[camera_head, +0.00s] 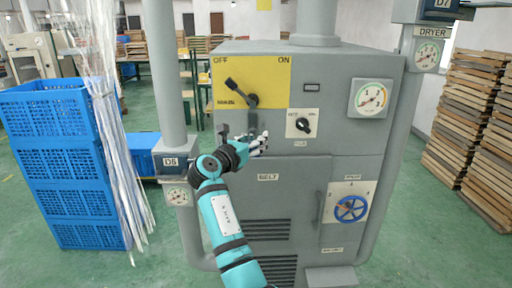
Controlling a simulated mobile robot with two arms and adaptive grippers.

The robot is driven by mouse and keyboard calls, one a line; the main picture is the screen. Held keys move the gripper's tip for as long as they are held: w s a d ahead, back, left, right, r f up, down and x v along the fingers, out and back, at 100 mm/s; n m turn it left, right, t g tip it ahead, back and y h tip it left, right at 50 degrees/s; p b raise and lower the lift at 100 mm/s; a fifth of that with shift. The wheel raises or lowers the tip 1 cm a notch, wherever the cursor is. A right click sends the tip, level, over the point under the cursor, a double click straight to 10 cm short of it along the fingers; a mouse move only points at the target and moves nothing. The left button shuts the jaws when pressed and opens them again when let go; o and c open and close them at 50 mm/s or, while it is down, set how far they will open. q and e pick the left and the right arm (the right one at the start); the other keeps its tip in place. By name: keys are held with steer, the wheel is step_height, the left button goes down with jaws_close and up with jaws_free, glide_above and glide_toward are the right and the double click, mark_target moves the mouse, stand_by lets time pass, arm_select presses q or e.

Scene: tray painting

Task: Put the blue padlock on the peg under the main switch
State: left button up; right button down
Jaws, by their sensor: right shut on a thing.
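The main switch (241,93) is a dark lever on a yellow plate (275,90) on the front of the grey cabinet. Its handle end points up and left, toward the word OFF. My right gripper (262,143) is in front of the cabinet, just below the yellow plate. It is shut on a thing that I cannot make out. No blue padlock can be picked out in this view. The area under the switch is partly behind my right wrist, and I cannot make out the peg clearly. My left gripper is not in view.
A small dark rotary knob (303,125) is right of my right gripper. Blue crates (65,165) with clear plastic strips stand left. Stacked wooden trays (475,130) stand right.

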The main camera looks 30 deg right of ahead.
mark_target(261, 132)
steer(key=shift+w+d+f+b, duration=0.1)
steer(key=shift+w+d+b, duration=0.35)
steer(key=shift+w+b, duration=0.35)
steer(key=shift+w+d+f+b, duration=0.1)
steer(key=shift+w+d+b, duration=0.45)
steer(key=shift+b, duration=0.35)
steer(key=shift+w+p, duration=0.25)
steer(key=shift+p, duration=0.2)
steer(key=shift+w+d, duration=0.1)
steer(key=shift+w, duration=0.1)
steer(key=shift+w+d+f+p, duration=0.1)
steer(key=shift+f+p, duration=0.15)
steer(key=shift+p, duration=0.25)
steer(key=c, duration=0.6)
jaws_free()
